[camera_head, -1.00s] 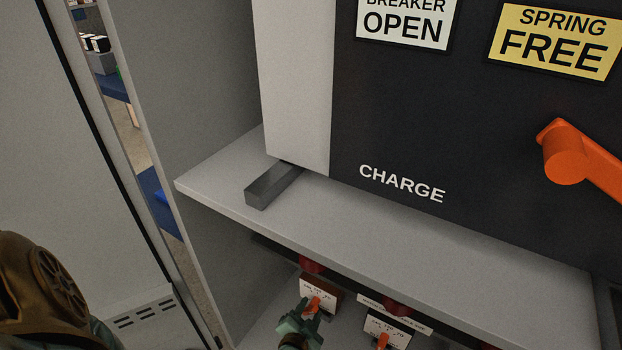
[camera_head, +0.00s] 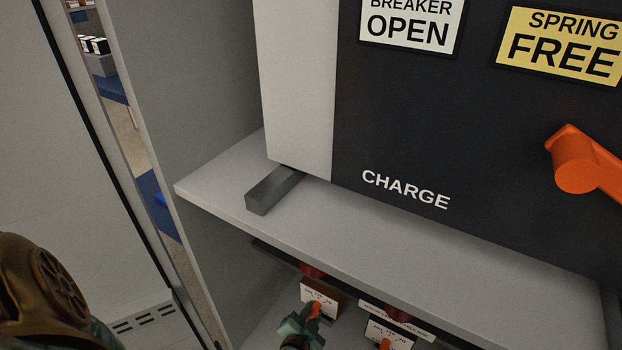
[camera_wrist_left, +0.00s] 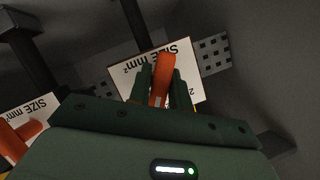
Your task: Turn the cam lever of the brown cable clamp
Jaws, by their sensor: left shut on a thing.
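The brown cable clamp (camera_head: 336,300) sits under the grey shelf in the head view, with a white marked plate on its front and a red cable above it. Its orange cam lever (camera_head: 316,309) shows at the plate, partly covered by my left gripper (camera_head: 303,323). In the left wrist view the orange lever (camera_wrist_left: 163,78) stands between the two dark green fingers of my left gripper (camera_wrist_left: 161,85), which is shut on it. The white "SIZE mm²" plate (camera_wrist_left: 125,80) is behind the fingers. My right gripper is not in view.
A second clamp (camera_head: 390,331) with its own orange lever stands just right; it shows at the left of the wrist view (camera_wrist_left: 20,125). The grey shelf (camera_head: 400,265) hangs close above. The breaker front (camera_head: 450,130) has an orange handle (camera_head: 573,165). The cabinet side wall is left.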

